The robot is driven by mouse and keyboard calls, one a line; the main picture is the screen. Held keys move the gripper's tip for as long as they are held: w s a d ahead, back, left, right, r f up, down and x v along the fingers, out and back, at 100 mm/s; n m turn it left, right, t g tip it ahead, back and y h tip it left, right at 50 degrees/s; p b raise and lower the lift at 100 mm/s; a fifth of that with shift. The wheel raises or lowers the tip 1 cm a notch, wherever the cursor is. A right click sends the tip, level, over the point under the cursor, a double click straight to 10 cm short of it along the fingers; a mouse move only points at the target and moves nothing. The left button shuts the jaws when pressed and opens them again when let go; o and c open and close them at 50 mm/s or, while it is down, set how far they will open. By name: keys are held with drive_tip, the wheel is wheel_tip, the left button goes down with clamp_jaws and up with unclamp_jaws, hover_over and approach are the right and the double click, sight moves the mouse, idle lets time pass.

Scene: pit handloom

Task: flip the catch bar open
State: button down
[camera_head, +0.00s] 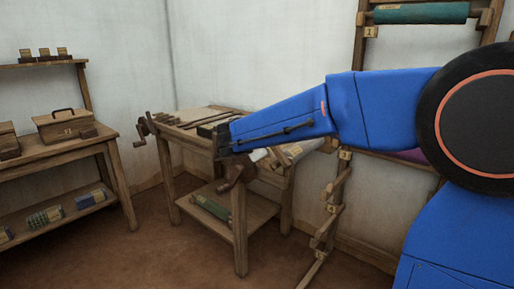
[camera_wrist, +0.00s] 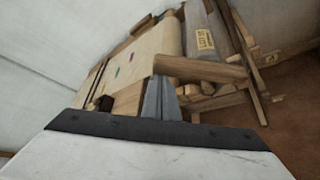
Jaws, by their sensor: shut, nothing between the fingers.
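The wooden loom (camera_head: 240,215) stands in the middle of the head view, with a crank (camera_head: 140,131) at its left and another dark crank piece (camera_head: 236,172) in front. My gripper (camera_wrist: 161,90) shows at the bottom middle of the wrist view, its grey fingers shut and empty. Its tips are by the end of a thick wooden beam (camera_wrist: 200,69) at the edge of the cream cloth (camera_wrist: 145,50). I cannot tell whether they touch. In the head view my blue arm hides part of the loom top. I cannot clearly pick out the catch bar.
A side table (camera_head: 75,150) with a wooden box (camera_head: 66,127) stands at the left. A rack with a green roll (camera_head: 420,13) is at the right wall. A labelled grey roll (camera_wrist: 204,32) lies beyond the beam. Brown floor (camera_head: 110,260) is clear in front.

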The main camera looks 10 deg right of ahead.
drive_tip(key=s+d+r+m+t, duration=0.3)
drive_tip(key=s+d, duration=0.3)
drive_tip(key=s, duration=0.3)
drive_tip(key=shift+d+r+m, duration=0.3)
drive_tip(key=shift+r+m, duration=0.15)
drive_tip(key=shift+m, duration=0.25)
drive_tip(key=shift+s+d+f, duration=0.1)
drive_tip(key=shift+s, duration=0.05)
idle(0.5)
drive_tip(key=shift+f, duration=0.1)
